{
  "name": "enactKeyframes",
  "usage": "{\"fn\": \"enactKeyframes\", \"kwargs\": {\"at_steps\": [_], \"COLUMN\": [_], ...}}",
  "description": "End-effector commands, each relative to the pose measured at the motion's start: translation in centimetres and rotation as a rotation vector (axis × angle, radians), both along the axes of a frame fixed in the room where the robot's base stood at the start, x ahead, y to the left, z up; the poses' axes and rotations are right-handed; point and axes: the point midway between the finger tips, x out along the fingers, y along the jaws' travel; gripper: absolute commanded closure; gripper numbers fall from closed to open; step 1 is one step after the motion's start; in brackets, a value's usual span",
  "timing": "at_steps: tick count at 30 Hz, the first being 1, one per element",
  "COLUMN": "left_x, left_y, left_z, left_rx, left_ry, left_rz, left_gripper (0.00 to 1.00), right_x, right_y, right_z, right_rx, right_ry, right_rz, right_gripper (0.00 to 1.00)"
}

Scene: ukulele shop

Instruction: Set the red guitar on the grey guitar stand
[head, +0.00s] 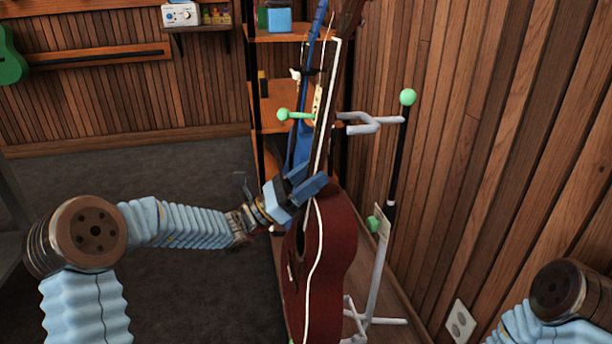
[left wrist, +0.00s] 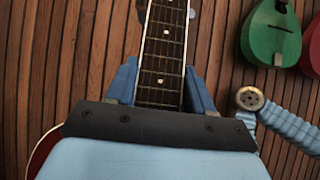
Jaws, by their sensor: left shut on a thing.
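The red guitar (head: 330,265) is upright and slightly tilted in the middle of the head view, its neck up. My left gripper (head: 308,187) is shut around the neck just above the body. In the left wrist view, the blue fingers (left wrist: 160,85) lie on both sides of the fretboard (left wrist: 160,60). The grey guitar stand (head: 378,275) is beside and partly behind the guitar, with green-tipped arms and an upper grey fork (head: 365,123) at neck height. The guitar hides part of the stand, so I cannot tell whether they touch. My right gripper is out of view.
A wood-slat wall (head: 520,130) runs close along the right. A wooden shelf (head: 275,100) and a blue instrument (head: 300,145) are behind the guitar. A green instrument (head: 10,58) hangs at far left. Dark carpet (head: 170,280) is clear at left.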

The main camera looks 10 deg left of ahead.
Motion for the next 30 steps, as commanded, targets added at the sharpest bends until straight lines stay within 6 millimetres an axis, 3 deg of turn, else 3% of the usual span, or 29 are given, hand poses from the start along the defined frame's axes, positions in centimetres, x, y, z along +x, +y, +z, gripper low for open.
{"fn": "enactKeyframes", "kwargs": {"at_steps": [30], "left_x": [1.8], "left_y": [-4.3], "left_z": [0.0], "left_rx": [-0.008], "left_ry": [-0.006], "left_rz": [0.0], "left_gripper": [1.0], "right_x": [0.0], "right_y": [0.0], "right_z": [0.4], "right_rx": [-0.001], "right_ry": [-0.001], "right_rz": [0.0], "right_gripper": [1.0]}}
